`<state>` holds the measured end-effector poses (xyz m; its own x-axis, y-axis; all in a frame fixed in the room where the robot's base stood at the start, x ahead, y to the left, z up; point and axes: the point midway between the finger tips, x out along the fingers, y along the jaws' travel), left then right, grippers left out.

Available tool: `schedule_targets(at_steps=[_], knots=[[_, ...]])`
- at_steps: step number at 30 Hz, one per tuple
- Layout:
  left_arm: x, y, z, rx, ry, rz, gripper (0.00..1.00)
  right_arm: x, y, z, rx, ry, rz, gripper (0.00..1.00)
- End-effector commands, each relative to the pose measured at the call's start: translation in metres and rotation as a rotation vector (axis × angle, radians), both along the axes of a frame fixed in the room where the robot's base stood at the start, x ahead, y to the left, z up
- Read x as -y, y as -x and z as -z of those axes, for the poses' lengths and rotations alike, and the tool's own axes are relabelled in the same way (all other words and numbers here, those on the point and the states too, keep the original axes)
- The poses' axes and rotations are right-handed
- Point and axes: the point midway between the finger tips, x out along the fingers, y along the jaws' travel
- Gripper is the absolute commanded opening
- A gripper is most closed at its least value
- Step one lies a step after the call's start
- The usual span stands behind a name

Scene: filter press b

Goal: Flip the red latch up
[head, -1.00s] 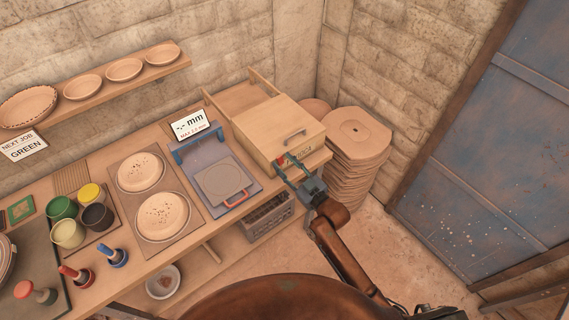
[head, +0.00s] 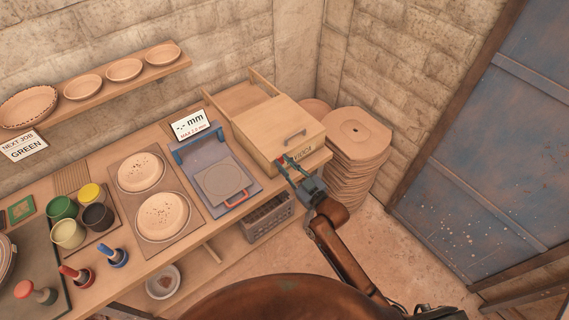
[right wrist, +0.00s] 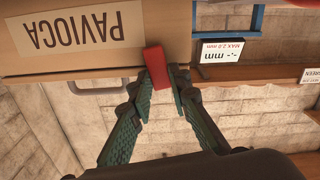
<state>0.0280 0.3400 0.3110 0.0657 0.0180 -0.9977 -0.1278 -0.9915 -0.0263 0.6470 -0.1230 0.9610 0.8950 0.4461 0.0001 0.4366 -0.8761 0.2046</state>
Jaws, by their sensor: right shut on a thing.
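The red latch (right wrist: 157,67) is a small red block at the edge of the wooden box (right wrist: 110,75) marked PAVIOCA. In the head view my right gripper (head: 287,164) reaches the box's front from below right. Its fingers hide part of the latch, so its exact angle is hard to tell. My left gripper is not in view.
The box (head: 278,130) stands on the wooden bench (head: 215,236), with a handle on its lid. A blue-framed press (head: 242,165) with a red handle is to its left. Stacked clay slabs (head: 357,138) stand to its right. A grey crate (head: 268,218) sits below.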

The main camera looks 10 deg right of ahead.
Motion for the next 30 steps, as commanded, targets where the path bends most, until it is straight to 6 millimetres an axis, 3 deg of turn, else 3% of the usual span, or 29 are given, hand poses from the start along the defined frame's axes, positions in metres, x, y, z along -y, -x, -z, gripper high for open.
schedule_targets(at_steps=[9,19,20,27,30], knots=[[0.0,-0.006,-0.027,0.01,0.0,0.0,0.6,0.004,-0.002,-0.004,-0.088,-0.174,-0.001,0.0],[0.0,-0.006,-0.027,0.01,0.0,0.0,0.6,0.005,-0.003,-0.001,-0.099,-0.2,0.0,0.0],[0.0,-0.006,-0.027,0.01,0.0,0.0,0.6,0.005,-0.003,-0.001,-0.099,-0.2,0.0,0.18],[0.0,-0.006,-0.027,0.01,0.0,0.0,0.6,0.005,-0.003,-0.001,-0.099,-0.199,0.0,0.34],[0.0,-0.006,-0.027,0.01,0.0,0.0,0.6,0.005,-0.003,-0.001,-0.099,-0.198,0.0,0.35]])
